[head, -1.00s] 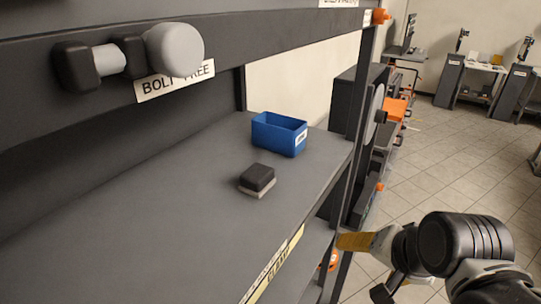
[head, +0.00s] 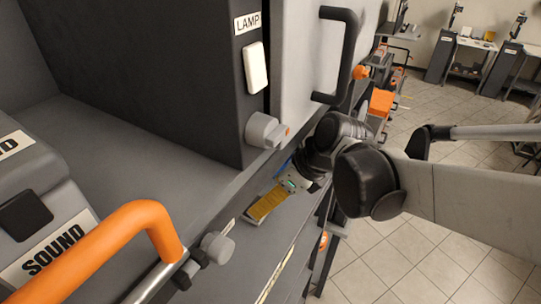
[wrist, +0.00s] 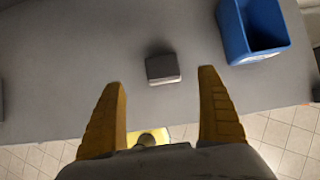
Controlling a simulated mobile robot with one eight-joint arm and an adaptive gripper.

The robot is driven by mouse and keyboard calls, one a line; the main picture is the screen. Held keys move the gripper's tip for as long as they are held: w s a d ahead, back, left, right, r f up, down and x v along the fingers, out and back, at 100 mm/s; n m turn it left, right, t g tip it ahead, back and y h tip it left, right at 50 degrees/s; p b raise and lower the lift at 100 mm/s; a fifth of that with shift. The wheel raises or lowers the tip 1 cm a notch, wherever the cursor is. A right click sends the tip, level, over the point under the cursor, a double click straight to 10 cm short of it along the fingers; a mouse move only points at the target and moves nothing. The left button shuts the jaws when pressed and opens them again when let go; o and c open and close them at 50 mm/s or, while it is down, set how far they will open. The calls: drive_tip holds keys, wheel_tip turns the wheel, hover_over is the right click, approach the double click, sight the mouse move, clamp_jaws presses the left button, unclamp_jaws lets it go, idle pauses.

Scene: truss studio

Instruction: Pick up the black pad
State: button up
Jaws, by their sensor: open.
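The black pad (wrist: 163,68) shows in the wrist view as a small dark block with a greyer near side. It lies on the grey shelf (wrist: 60,65), just beyond and between my fingertips. My gripper (wrist: 161,80) is open, with its yellow fingers spread either side of the line to the pad and nothing between them. In the head view my gripper (head: 266,206) reaches over the lower shelf. The pad cannot be made out there, behind the gripper and the upper shelf.
A blue bin (wrist: 236,38) stands right of and beyond the pad. The shelf's front edge and tiled floor lie on the near side. In the head view an upper shelf holds a dark cabinet labelled LAMP (head: 150,80) and a grey SOUND case (head: 45,205) with an orange handle (head: 140,215).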

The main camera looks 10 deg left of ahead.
drive_tip(key=x, duration=0.3)
drive_tip(key=shift+w+a+f, duration=0.15)
drive_tip(key=shift+w+f, duration=0.05)
drive_tip(key=shift+f, duration=0.15)
drive_tip(key=x, duration=0.5)
drive_tip(key=shift+d+f, duration=0.25)
drive_tip(key=shift+s+d, duration=0.1)
drive_tip(key=c, duration=1.3)
